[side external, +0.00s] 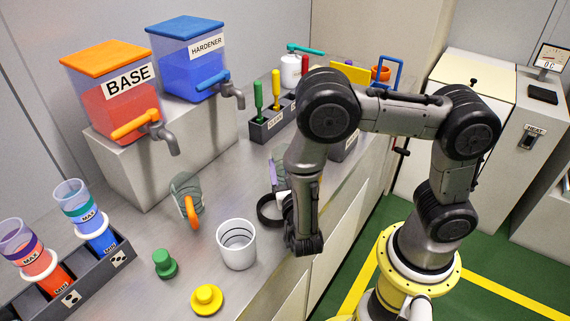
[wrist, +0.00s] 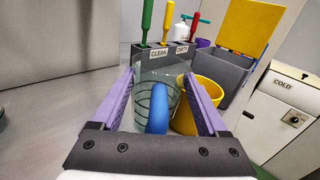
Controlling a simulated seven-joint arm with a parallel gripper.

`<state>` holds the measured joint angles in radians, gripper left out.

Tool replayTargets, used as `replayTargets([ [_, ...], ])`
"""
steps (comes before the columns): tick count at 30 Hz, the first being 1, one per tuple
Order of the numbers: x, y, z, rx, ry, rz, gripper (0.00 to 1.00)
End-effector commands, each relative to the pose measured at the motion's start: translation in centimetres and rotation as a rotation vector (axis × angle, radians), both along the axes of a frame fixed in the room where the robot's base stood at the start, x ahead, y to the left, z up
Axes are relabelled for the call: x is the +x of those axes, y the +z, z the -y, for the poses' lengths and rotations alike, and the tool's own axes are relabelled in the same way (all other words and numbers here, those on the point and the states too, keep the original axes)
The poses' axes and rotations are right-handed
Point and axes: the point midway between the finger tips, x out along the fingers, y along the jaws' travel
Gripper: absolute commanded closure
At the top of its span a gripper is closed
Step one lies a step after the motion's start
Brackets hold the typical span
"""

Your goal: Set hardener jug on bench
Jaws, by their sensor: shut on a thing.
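The hardener jug is clear, with dark level lines (wrist: 145,98) and a blue handle (wrist: 158,118). In the wrist view it stands between my gripper's purple fingers (wrist: 160,88), which are shut on it. In the side view my arm hides most of the jug and the gripper; a purple finger (side external: 272,172) and a bit of clear wall show. I cannot tell whether the jug's base touches the bench (side external: 217,188). The hardener tank (side external: 190,75), blue with a tap, stands on a raised block at the back.
A yellow cup (wrist: 205,92) is close beside the right finger. The clean/dirty rack (wrist: 190,62) is beyond.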

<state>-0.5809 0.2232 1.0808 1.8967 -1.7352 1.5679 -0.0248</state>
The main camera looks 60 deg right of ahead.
Motion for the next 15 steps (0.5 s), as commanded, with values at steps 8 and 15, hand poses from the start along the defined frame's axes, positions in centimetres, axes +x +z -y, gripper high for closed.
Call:
replayTargets([
  [8,0.3,0.0,0.0,0.004,-0.002,0.003,0.89],
  [15,1.9,-0.3,0.3,0.004,-0.004,0.003,0.89],
])
